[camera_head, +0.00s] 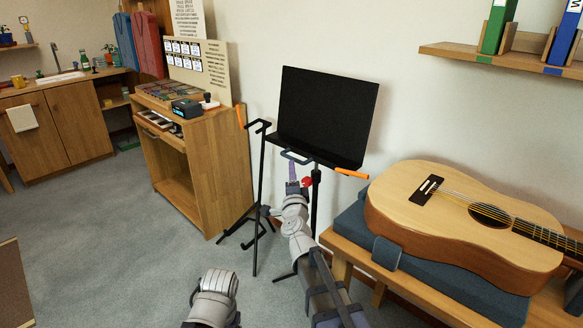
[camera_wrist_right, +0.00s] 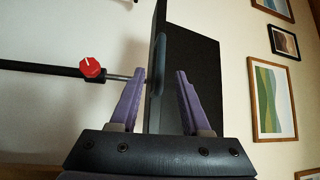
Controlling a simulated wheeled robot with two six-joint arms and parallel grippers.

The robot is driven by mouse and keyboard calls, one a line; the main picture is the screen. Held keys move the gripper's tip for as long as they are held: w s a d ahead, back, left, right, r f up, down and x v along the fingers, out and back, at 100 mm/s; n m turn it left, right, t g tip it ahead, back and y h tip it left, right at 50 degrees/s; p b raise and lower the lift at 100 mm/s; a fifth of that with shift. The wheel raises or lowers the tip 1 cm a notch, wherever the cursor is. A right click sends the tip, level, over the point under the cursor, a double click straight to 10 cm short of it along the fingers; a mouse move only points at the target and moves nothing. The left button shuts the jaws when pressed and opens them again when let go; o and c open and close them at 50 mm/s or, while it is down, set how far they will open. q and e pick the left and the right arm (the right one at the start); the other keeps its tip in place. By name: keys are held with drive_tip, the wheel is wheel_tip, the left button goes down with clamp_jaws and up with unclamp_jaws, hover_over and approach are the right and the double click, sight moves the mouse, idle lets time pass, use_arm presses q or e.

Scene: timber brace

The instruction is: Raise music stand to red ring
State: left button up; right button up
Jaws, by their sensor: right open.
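The music stand has a black desk (camera_head: 325,112) against the wall; its lower part stands behind my right arm. Orange pieces (camera_head: 352,173) stick out at its sides, and a grey-blue handle (camera_head: 296,157) is at its lower edge. A red knob (camera_head: 307,181) sits on the pole below; it also shows in the right wrist view (camera_wrist_right: 91,68). My right gripper (camera_head: 292,182) is just below the handle. In the right wrist view its purple fingers (camera_wrist_right: 160,78) are open, with the desk's edge seen between them. I cannot make out a red ring. My left gripper is out of view.
A guitar (camera_head: 460,215) lies on a dark cushion on the wooden bench (camera_head: 345,250) at right. A thin black stand (camera_head: 259,200) is just left of the music stand. A wooden cabinet (camera_head: 215,175) is further left.

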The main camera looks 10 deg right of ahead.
sight(291, 158)
drive_tip(key=shift+p+x, duration=0.55)
drive_tip(key=shift+x, duration=3.4)
drive_tip(key=shift+s, duration=0.1)
clamp_jaws()
